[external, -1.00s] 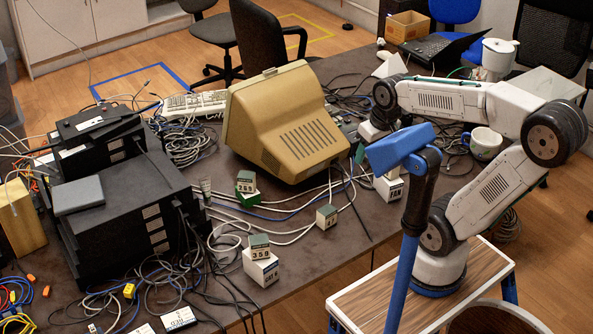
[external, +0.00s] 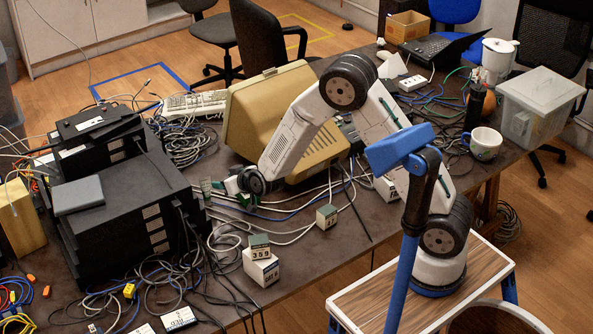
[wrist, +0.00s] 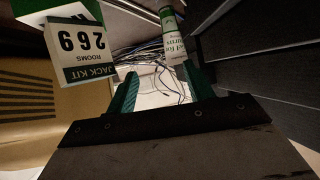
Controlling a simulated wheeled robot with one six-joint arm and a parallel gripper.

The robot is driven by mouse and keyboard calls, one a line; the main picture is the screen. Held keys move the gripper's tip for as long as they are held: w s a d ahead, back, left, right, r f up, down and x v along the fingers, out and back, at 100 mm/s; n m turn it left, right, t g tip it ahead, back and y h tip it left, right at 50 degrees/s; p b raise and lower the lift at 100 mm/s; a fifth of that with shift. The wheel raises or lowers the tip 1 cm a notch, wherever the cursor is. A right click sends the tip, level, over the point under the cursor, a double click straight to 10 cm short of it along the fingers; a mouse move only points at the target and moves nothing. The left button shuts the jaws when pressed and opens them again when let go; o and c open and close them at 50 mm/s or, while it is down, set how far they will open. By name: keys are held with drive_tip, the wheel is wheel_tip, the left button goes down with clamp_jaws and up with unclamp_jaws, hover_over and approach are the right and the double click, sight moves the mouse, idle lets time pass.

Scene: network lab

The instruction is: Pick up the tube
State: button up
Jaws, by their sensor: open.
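The tube (wrist: 172,38) is a white and green cylinder with printed lettering. It stands in the upper middle of the wrist view, just beyond the right finger. In the external view the small tube (external: 206,187) is beside the black equipment stack. My gripper (wrist: 158,80) is open and empty, its two green fingers spread on either side of cables and a pale patch. In the external view my gripper (external: 226,185) is low over the table, close to the tube's right side. The tube is not between the fingers as far as the wrist view shows.
A box labelled 269 (wrist: 82,52) is left of my fingers in the wrist view. Black equipment (external: 130,205) rises on the tube's left. A beige monitor (external: 245,125) stands behind my arm.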

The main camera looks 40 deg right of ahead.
sight(208, 192)
drive_tip(key=shift+t, duration=0.6)
drive_tip(key=f, duration=0.1)
drive_tip(key=a+f, duration=0.1)
drive_tip(key=f, duration=0.1)
drive_tip(key=a+f, duration=0.1)
drive_tip(key=shift+w+a+f, duration=0.1)
drive_tip(key=shift+w+f, duration=0.15)
drive_tip(key=shift+w+a+f, duration=0.1)
drive_tip(key=shift+w, duration=0.05)
drive_tip(key=x, duration=0.7)
drive_tip(key=shift+w+a+f, duration=0.1)
drive_tip(key=shift+a+f, duration=0.15)
drive_tip(key=shift+a, duration=0.05)
drive_tip(key=c, duration=1)
